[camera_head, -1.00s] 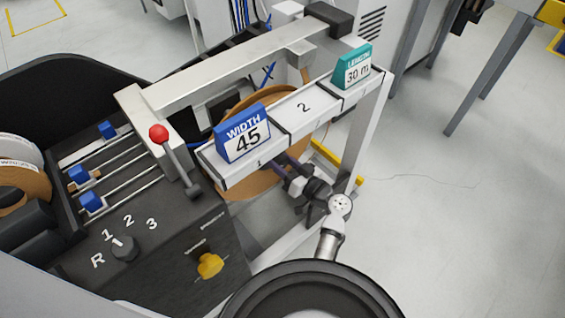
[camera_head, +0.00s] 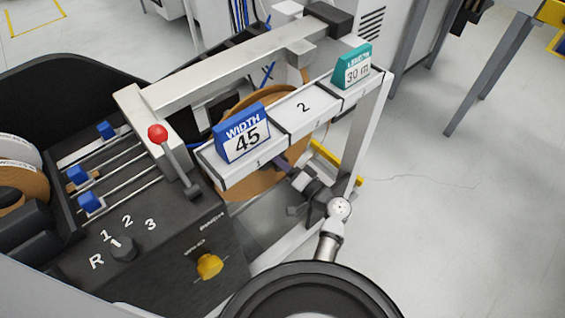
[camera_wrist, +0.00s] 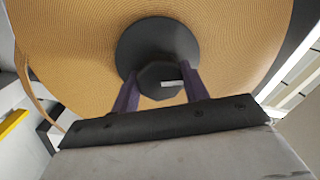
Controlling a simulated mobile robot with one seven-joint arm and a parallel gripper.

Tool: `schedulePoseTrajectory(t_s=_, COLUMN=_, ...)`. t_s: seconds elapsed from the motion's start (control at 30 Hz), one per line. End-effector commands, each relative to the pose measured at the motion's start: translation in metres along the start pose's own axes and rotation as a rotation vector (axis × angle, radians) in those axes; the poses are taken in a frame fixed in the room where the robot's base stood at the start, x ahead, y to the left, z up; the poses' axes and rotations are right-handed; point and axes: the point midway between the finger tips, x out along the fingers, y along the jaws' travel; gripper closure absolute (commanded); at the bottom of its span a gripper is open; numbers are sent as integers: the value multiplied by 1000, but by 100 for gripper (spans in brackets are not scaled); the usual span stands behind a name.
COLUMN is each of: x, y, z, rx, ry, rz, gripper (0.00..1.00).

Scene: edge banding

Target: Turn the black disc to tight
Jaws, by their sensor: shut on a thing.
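The black disc (camera_wrist: 150,38) sits at the middle of a large tan roll in the wrist view. In front of it is a smaller faceted black knob (camera_wrist: 161,80) with a pale mark. My gripper (camera_wrist: 162,86) has its two purple fingers on either side of this knob, shut on it. In the head view my gripper (camera_head: 279,164) reaches under the label rail to the face of the tan roll (camera_head: 245,185). There the disc is hidden behind the rail and my gripper.
The white label rail (camera_head: 290,124), with a blue WIDTH 45 sign (camera_head: 241,133) and a teal LENGTH sign (camera_head: 352,66), runs just above my gripper. A red-knobbed lever (camera_head: 158,134) and yellow knob (camera_head: 209,266) are to the left.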

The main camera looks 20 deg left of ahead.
Motion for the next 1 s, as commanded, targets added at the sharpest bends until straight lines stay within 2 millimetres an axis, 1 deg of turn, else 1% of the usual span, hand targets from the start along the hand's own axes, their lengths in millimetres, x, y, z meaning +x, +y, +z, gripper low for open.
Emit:
schedulePoseTrajectory(t_s=0.2, x=0, y=-2, z=0, rx=166, ry=10, rz=-8, gripper=78)
schedulePoseTrajectory(t_s=0.4, x=0, y=-1, z=0, rx=271, ry=18, rz=-10, gripper=78)
schedulePoseTrajectory(t_s=0.63, x=0, y=0, z=0, rx=334, ry=23, rz=-12, gripper=78)
schedulePoseTrajectory(t_s=1.0, x=0, y=0, z=0, rx=351, ry=25, rz=-13, gripper=78)
